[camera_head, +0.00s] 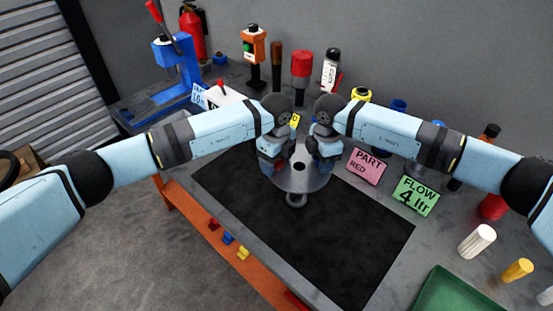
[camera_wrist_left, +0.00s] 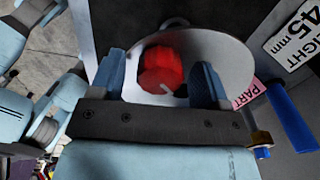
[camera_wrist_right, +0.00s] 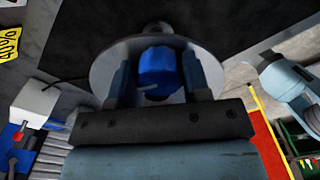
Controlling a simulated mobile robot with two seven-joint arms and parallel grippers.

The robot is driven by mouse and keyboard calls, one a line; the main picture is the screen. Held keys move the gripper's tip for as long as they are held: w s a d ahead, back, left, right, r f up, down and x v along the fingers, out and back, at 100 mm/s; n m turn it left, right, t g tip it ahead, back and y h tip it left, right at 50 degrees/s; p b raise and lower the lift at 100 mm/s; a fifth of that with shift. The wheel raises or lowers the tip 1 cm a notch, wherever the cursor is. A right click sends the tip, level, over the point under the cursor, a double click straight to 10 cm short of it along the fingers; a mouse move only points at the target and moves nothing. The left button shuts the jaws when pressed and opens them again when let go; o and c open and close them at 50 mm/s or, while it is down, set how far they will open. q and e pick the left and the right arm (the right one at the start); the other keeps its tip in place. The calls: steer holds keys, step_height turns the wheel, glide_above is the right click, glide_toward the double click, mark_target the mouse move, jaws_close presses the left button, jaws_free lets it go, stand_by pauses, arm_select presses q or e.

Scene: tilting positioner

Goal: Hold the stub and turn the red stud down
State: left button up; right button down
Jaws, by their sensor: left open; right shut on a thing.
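A round grey metal disc (camera_head: 312,182) sits on the black mat, with a dark hole in its middle and a small round grey part (camera_head: 296,200) at its near edge. In the left wrist view a red stud (camera_wrist_left: 162,70) stands on the disc between the spread fingers of my left gripper (camera_wrist_left: 158,80), which is open around it. In the right wrist view my right gripper (camera_wrist_right: 157,80) is shut on a blue stud (camera_wrist_right: 157,68) on the same disc. The grippers largely hide both studs in the head view. No separate piece clearly shows as the stub.
A pink "PART RED" card (camera_head: 367,166) and a green "FLOW 4 ltr" card (camera_head: 414,196) stand right of the disc. A blue press (camera_head: 178,62) stands at the back left. A green tray (camera_head: 455,292) lies at the front right. The front of the black mat (camera_head: 340,250) is clear.

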arm_select(q)
steer(key=c, duration=0.9)
steer(key=shift+c, duration=0.2)
steer(key=m, duration=0.5)
steer(key=shift+r, duration=0.1)
steer(key=m, duration=1.3)
steer(key=shift+m, duration=0.3)
